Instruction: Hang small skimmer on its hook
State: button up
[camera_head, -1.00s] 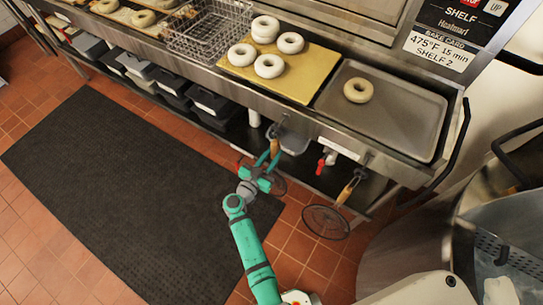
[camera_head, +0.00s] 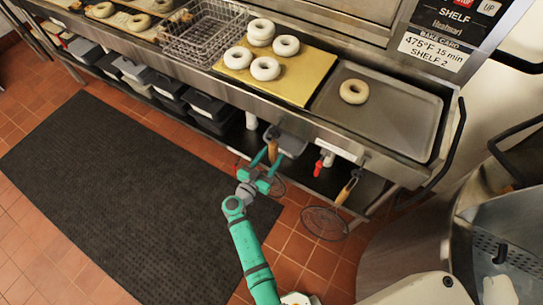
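The small skimmer has a tan handle (camera_head: 273,150) that stands upright below the counter's front edge, near a hook there. Its round mesh head (camera_head: 279,187) shows partly, low beside my gripper; my gripper hides the middle. My teal gripper (camera_head: 269,160) is around the lower handle, with its fingers spread to either side and a gap between them. Whether the handle's top is seated on the hook is too small to tell.
A larger skimmer (camera_head: 325,223) hangs to the right, its handle (camera_head: 347,190) below the counter. A red-handled valve (camera_head: 318,168) lies between the two skimmers. A bagel tray (camera_head: 415,120) is above. The dark floor mat (camera_head: 120,190) is clear.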

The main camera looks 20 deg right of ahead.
jog(key=v, duration=1)
jog(key=shift+s+a, duration=0.25)
jog(key=shift+a, duration=0.1)
jog(key=s+d+f+n+y, duration=0.1)
jog(key=s+f+n+y, duration=0.5)
jog(key=s+f, duration=0.3)
jog(key=s+a+r+n+y, duration=0.25)
jog(key=s+a+y, duration=0.25)
jog(key=s, duration=0.6)
jog(key=s+a+r+t+y, duration=0.1)
jog(key=s+a+r, duration=0.1)
jog(key=r, duration=0.5)
jog(key=s+a+r+n+t, duration=0.1)
jog(key=s+a+r+t, duration=0.1)
jog(key=s+r, duration=0.3)
jog(key=s+a+r+n+t+y, duration=0.1)
jog(key=s+a+r, duration=0.2)
jog(key=r, duration=0.8)
jog(key=shift+s+t+y, duration=0.3)
jog(key=shift+s+t, duration=0.1)
jog(key=shift+s, duration=0.15)
jog(key=shift+a, duration=0.1)
